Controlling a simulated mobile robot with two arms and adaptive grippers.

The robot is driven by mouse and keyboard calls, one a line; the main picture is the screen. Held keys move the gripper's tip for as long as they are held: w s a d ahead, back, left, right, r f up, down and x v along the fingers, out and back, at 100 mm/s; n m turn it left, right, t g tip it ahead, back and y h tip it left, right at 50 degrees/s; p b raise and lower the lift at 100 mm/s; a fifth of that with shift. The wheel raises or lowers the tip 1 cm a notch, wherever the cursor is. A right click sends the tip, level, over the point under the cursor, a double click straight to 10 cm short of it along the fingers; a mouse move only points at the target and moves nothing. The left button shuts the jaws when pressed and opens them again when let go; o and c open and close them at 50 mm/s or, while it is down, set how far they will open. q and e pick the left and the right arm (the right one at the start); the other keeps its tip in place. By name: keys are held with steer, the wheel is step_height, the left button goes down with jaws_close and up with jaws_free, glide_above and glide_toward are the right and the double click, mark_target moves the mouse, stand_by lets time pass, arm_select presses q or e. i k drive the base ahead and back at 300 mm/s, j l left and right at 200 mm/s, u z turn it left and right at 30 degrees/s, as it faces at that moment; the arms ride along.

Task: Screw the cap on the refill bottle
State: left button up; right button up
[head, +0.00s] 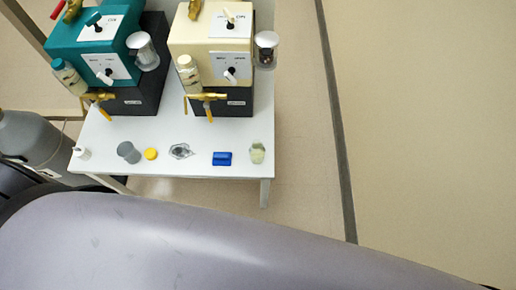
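A small yellow disc, which looks like a cap (150,153), lies on the white table (200,133) near its front edge. Just left of it is a grey cylindrical container (128,151), apart from the cap; I cannot tell if it is the refill bottle. A small white bottle (82,152) stands at the table's front left corner. A pale greenish container (257,152) is at the front right. Neither of my grippers is in view.
A blue block (222,158) and a clear, dark-edged item (181,151) lie along the front edge. A teal machine (70,40) and a cream machine (188,48) with brass taps stand behind. A grey tank (35,138) is at left. Floor on the right is clear.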

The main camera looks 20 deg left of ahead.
mark_target(256, 152)
steer(key=u, duration=1.75)
steer(key=k+j+z, duration=0.1)
steer(key=z, duration=1.2)
steer(key=i+j, duration=0.1)
steer(key=j, duration=1.05)
steer(key=i+u, duration=0.05)
